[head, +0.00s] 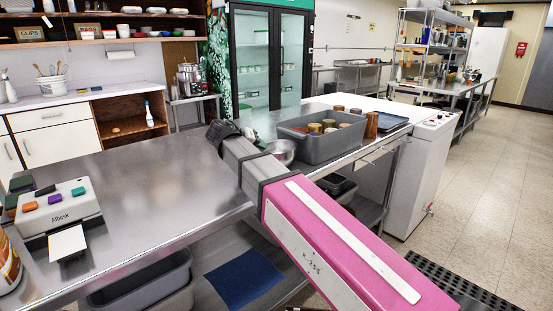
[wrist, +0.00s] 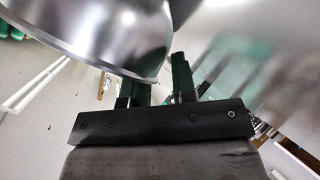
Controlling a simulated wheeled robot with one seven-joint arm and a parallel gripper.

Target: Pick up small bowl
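The small bowl (head: 284,153) is shiny metal and sits on the steel counter (head: 130,190), just left of the grey bin. My arm crosses in front and hides part of the bowl's left side. In the wrist view, the bowl (wrist: 110,35) fills the upper left, with its rim reaching down to my gripper (wrist: 160,82). The green fingers stand apart with a gap between them, and the rim's edge lies at that gap. The bowl hides the tip of the left finger. I cannot tell whether either finger touches it. In the head view my gripper is mostly hidden behind my arm.
The grey bin (head: 318,145) holding several brown and green cups stands right of the bowl. A dark blue tray (head: 383,122) lies beyond it. A device with coloured buttons (head: 58,210) stands at the counter's left. The middle of the counter is clear.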

